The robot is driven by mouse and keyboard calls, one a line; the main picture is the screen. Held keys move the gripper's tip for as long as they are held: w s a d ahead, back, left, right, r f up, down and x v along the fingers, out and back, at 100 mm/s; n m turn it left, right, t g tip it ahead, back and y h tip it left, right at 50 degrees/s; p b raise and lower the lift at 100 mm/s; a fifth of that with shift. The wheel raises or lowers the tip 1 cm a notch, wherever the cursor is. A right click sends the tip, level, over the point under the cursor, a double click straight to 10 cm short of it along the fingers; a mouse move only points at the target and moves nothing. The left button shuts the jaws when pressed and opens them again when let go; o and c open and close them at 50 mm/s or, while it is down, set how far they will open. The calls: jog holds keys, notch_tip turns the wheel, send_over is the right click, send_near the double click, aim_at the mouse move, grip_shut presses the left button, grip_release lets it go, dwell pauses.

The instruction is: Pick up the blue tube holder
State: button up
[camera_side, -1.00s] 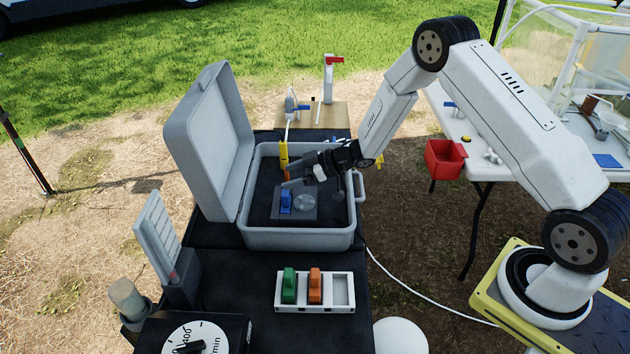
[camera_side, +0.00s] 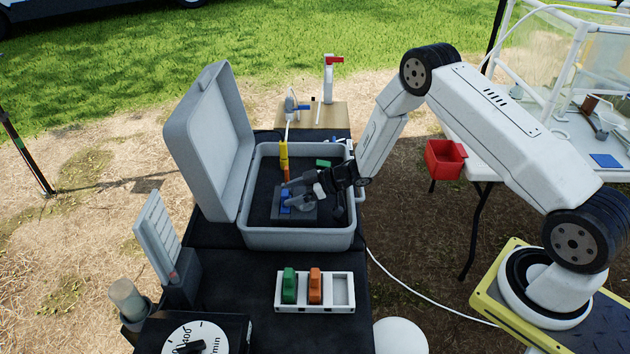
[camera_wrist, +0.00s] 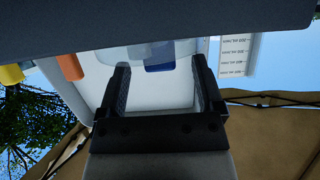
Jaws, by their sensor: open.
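The blue tube holder (camera_side: 285,194) stands on the grey block (camera_side: 308,215) inside the open grey case (camera_side: 300,238). My gripper (camera_side: 291,194) is low inside the case, reaching in from the right, with its fingertips at the holder and hiding part of it. In the wrist view the jaws (camera_wrist: 160,68) are apart, and the blue tube holder (camera_wrist: 159,57) shows beyond and between the fingertips. I cannot tell whether either finger touches it.
A yellow and orange tool (camera_side: 284,158) stands in the case behind the holder. The raised lid (camera_side: 210,140) is at left. A white rack (camera_side: 343,291) in front bears green (camera_side: 289,285) and orange (camera_side: 315,285) holders, with an empty right slot. A red bin (camera_side: 443,160) is at right.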

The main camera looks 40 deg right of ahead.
aim_at(284, 197)
jog(key=shift+f+x, duration=0.25)
jog(key=shift+x, duration=1.35)
jog(key=shift+d, duration=0.1)
grip_shut()
